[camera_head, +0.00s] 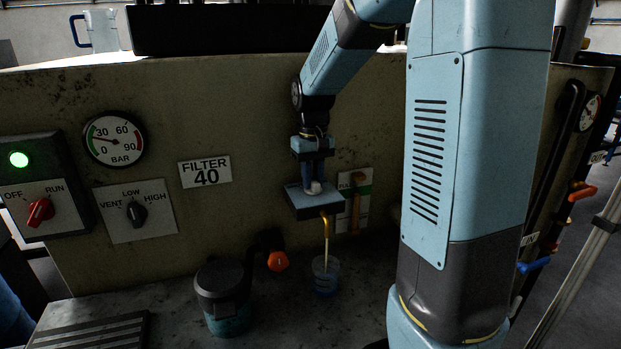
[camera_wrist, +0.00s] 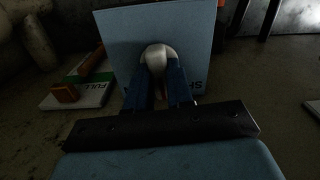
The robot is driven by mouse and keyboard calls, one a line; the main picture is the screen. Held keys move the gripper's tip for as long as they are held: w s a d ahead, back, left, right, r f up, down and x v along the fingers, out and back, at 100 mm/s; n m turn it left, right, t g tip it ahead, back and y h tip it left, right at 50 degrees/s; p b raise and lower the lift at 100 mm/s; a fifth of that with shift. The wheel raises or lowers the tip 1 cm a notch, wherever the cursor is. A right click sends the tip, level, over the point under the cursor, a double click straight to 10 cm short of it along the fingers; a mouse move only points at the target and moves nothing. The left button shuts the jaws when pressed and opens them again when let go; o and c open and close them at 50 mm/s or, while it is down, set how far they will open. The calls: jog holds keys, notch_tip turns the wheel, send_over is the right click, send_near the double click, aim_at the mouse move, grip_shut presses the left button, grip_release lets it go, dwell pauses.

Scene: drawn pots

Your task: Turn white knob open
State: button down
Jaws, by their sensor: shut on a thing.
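The white knob (camera_head: 313,188) sits on a blue-grey plate (camera_head: 302,203) on the wall in the head view. In the wrist view the rounded white knob (camera_wrist: 158,54) stands in front of the plate (camera_wrist: 118,32), which has partly covered lettering. My gripper (camera_head: 315,179) comes down from above. Its two blue fingers (camera_wrist: 159,78) are shut on the knob, one on each side. The fingers hide the knob's lower part, and its turn angle cannot be told. A brass spout (camera_head: 328,224) shows below the plate, with a pale stream falling from it to a clear cup (camera_head: 326,274).
An orange-red knob (camera_head: 278,261) and a dark-lidded pot (camera_head: 220,290) are left of the cup. A level gauge marked FULL (camera_head: 355,205) is close on the right. Red (camera_head: 40,212) and black (camera_head: 137,213) selectors are at left. My arm blocks the right side.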

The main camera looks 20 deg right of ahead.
aim_at(313, 179)
jog(key=m, duration=0.4)
jog(key=shift+d+m, duration=0.1)
jog(key=shift+m, duration=0.2)
jog(key=m, duration=0.4)
jog(key=shift+m, duration=0.3)
jog(key=c, duration=1)
grip_release()
jog(key=shift+r, duration=0.1)
notch_tip(313, 179, up, 14)
jog(key=shift+f, duration=0.2)
jog(key=shift+s, duration=0.1)
